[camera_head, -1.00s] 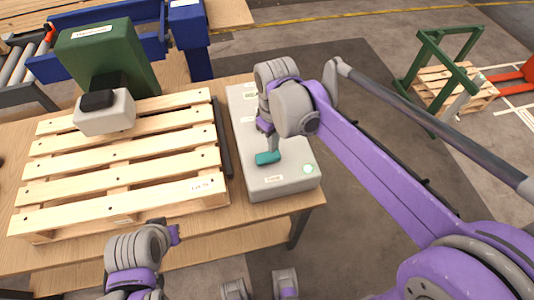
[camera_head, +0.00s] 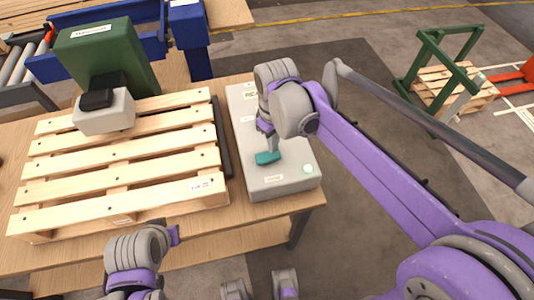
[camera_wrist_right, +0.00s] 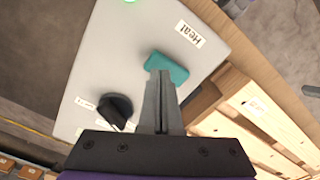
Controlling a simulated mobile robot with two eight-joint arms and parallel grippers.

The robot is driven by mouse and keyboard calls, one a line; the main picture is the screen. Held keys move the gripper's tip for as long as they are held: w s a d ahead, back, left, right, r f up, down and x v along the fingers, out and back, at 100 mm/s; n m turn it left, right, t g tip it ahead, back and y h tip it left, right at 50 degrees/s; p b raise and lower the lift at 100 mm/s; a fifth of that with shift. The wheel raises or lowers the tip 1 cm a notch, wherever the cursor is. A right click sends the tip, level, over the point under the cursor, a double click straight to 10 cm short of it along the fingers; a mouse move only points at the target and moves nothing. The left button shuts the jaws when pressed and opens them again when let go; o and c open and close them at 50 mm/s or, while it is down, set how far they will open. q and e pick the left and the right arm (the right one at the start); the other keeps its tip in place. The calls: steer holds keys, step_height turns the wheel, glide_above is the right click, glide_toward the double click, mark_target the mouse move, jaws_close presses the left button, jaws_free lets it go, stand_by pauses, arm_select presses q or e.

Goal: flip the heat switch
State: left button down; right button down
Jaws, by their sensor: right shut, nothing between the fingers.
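The heat switch is a teal rocker (camera_head: 268,157) on the sloped top of a light grey control box (camera_head: 285,183) at the table's right end. In the right wrist view the teal rocker (camera_wrist_right: 168,68) sits beside a white label reading "Heat" (camera_wrist_right: 190,34). My right gripper (camera_head: 272,146) is shut and empty, pointing down at the rocker. In the wrist view its fingertips (camera_wrist_right: 161,77) overlap the rocker's near edge; I cannot tell whether they press on it. My left arm (camera_head: 140,250) is low at the front; its fingers are not clear.
A black knob (camera_wrist_right: 115,110) stands on the box near the gripper. A lit green lamp (camera_head: 308,168) is at the box's near right corner. A wooden pallet (camera_head: 120,190) with a grey-and-black device (camera_head: 105,112) lies left of the box.

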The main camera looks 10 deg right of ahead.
steer(key=shift+f+b, duration=0.65)
steer(key=shift+f, duration=0.45)
stand_by(0.3)
steer(key=shift+r, duration=0.1)
steer(key=shift+r+p, duration=2.45)
steer(key=shift+r, duration=1.05)
steer(key=s+d+f+m+t, duration=0.2)
steer(key=s+d+f+m, duration=0.1)
steer(key=s, duration=0.4)
steer(key=s+d+f+m+t, duration=0.3)
steer(key=s+f, duration=0.1)
steer(key=s, duration=0.3)
steer(key=shift+d, duration=0.3)
steer(key=shift+r, duration=0.1)
